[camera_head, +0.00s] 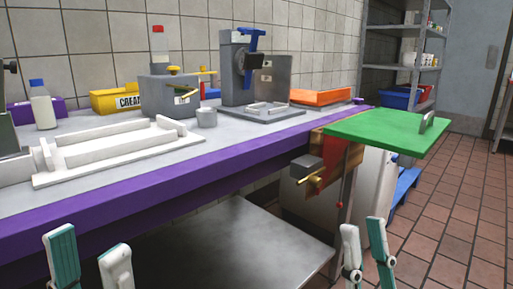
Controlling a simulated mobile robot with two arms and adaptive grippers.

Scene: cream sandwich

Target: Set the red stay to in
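A red stay (331,165) shows under the green leaf (388,132) at the right end of the counter. The leaf is roughly level. A grey block (306,166) and a brass knob (312,181) sit at the stay's left side. My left gripper (88,241) is open and empty at the bottom left, in front of the counter. My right gripper (363,226) is open and empty at the bottom, in front of and below the leaf. Neither gripper appears to touch anything. The stay's upper end is partly hidden under the leaf.
The purple-edged counter (215,150) holds a white tray-like fixture (120,150), a bottle (42,106), a yellow cream bin (117,101), a grey press (238,70) and an orange tray (321,97). A lower shelf (225,245) lies beneath.

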